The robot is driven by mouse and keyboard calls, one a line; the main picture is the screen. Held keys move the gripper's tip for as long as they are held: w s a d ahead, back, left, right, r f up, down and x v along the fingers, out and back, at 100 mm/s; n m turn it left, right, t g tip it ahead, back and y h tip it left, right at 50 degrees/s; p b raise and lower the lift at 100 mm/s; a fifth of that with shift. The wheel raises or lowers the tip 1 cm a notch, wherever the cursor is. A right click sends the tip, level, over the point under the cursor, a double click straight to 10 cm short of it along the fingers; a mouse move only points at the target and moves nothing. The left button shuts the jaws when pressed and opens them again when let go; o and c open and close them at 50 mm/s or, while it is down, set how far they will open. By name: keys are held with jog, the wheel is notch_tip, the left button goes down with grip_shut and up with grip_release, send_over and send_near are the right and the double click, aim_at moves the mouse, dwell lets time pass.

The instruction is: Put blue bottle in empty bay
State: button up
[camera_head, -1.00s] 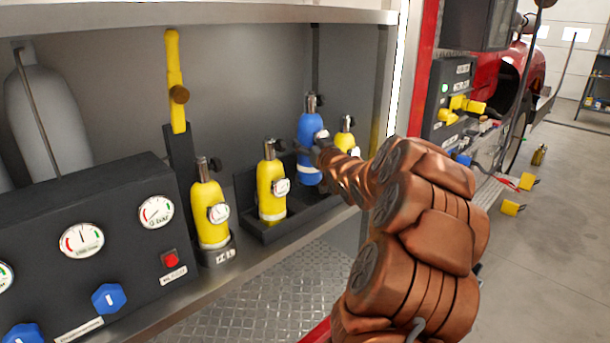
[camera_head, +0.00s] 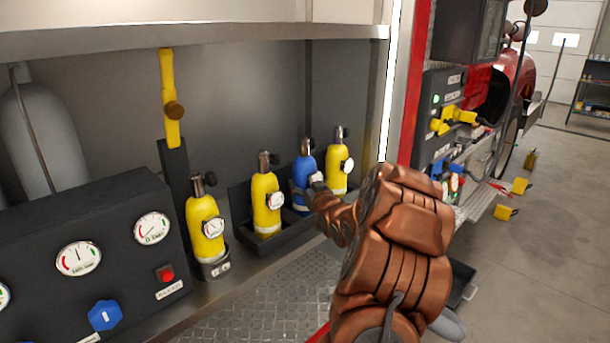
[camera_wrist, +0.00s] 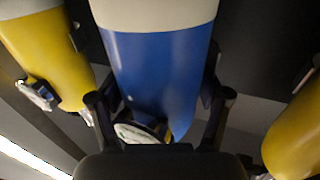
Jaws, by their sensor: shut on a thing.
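The blue bottle (camera_head: 299,173) stands upright in the black rack (camera_head: 283,239), between two yellow bottles. Its white base band is down at rack level; I cannot tell whether it rests on the rack floor. My gripper (camera_head: 313,188) is at the front of the blue bottle, around its gauge. In the wrist view, the blue bottle (camera_wrist: 155,75) fills the space between my two fingers (camera_wrist: 160,115), which are shut on it. The white gauge (camera_wrist: 138,133) shows low between the fingers.
A yellow bottle (camera_head: 265,195) is close on the left and another yellow bottle (camera_head: 338,170) on the right. A third yellow bottle (camera_head: 203,220) stands in a separate holder. A gauge panel (camera_head: 110,235) is at left, and a shelf edge (camera_head: 200,38) runs above.

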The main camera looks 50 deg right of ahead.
dwell(0.3)
jog(key=o, duration=1.8)
jog(key=shift+s, duration=0.1)
jog(key=b+v, duration=0.3)
jog(key=v, duration=0.9)
jog(key=shift+f, duration=0.1)
